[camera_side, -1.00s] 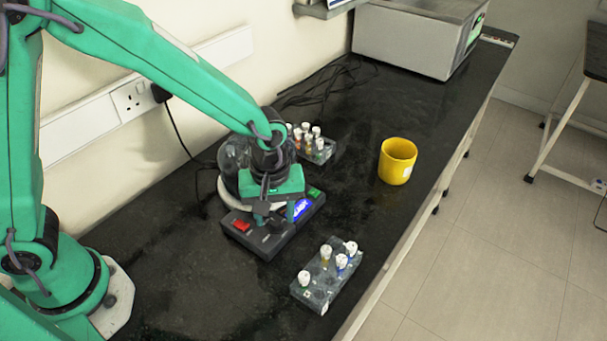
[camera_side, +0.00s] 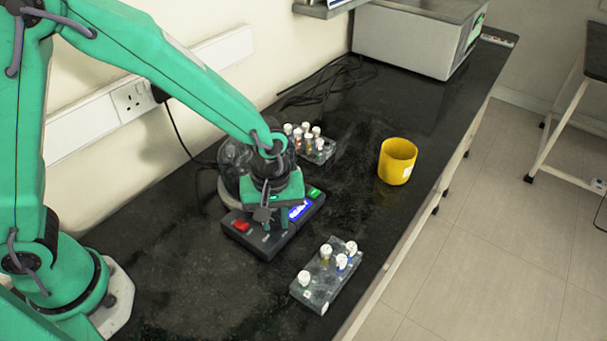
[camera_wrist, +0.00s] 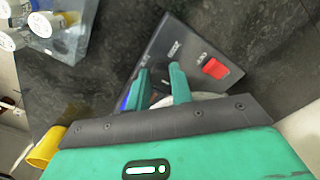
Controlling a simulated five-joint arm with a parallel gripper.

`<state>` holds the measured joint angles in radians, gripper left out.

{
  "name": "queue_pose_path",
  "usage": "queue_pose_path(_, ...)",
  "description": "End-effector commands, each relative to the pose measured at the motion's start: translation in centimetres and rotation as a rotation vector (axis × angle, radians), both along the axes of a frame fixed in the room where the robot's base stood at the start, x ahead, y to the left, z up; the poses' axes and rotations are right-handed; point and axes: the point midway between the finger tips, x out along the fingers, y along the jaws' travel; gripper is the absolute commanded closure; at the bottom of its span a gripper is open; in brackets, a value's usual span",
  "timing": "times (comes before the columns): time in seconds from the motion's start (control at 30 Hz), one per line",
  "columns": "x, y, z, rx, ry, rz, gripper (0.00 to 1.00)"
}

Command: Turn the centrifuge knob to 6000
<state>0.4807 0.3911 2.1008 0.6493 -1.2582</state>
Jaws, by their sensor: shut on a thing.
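The centrifuge (camera_side: 262,243) stands on the dark bench, with a dark front panel, a red button, a green button and a lit blue display (camera_side: 298,211). Its clear rounded lid (camera_side: 233,158) is behind my arm. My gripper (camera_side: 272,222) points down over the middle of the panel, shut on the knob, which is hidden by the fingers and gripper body. In the wrist view, the two green fingers of my gripper (camera_wrist: 160,92) reach to the panel (camera_wrist: 185,50), beside the red button (camera_wrist: 215,68). The display's reading is too small to make out.
A tube rack (camera_side: 322,286) with several white-capped tubes stands in front of the centrifuge, and another rack (camera_side: 318,152) stands behind it. A yellow cup (camera_side: 397,161) is to the right near the bench edge. A grey box (camera_side: 415,38) stands at the back.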

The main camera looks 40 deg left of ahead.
Motion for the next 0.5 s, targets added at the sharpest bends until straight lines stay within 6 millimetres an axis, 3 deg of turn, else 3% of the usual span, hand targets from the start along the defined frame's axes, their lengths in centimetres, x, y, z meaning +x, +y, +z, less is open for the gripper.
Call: queue_pose_path(0.5, -0.01, 0.06, 0.04, 0.001, 0.001, -0.227, 1.00)
